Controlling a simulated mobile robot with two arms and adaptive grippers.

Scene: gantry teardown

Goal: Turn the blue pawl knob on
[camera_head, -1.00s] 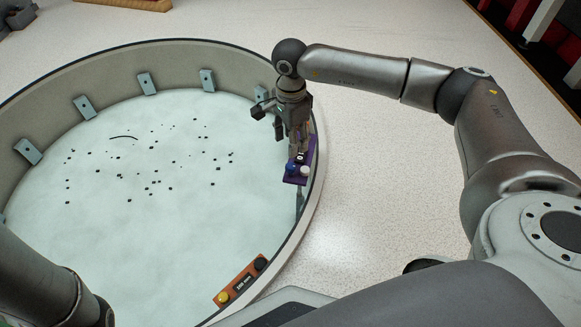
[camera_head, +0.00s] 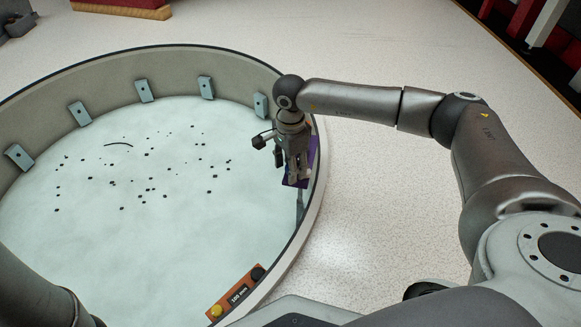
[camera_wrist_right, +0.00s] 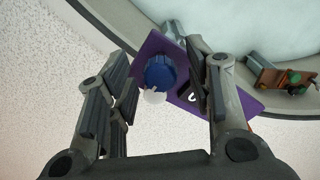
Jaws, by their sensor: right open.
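The blue pawl knob (camera_wrist_right: 160,72) is a round, ridged knob on a purple panel (camera_wrist_right: 150,44), seen in the right wrist view. A small white knob (camera_wrist_right: 154,97) sits beside it. My right gripper (camera_wrist_right: 160,66) is open, with one finger on each side of the blue knob in the picture; I cannot tell whether they touch it. In the head view my right gripper (camera_head: 298,178) is over the purple panel (camera_head: 314,158) at the basin's right rim and hides the knobs. My left gripper is out of view.
A large round basin (camera_head: 95,230) with a pale floor and scattered black specks fills the left. Blue-grey brackets (camera_head: 145,91) line its wall. An orange panel (camera_head: 238,296) with yellow and black knobs sits on the near rim. The speckled floor (camera_head: 385,200) right of the basin is clear.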

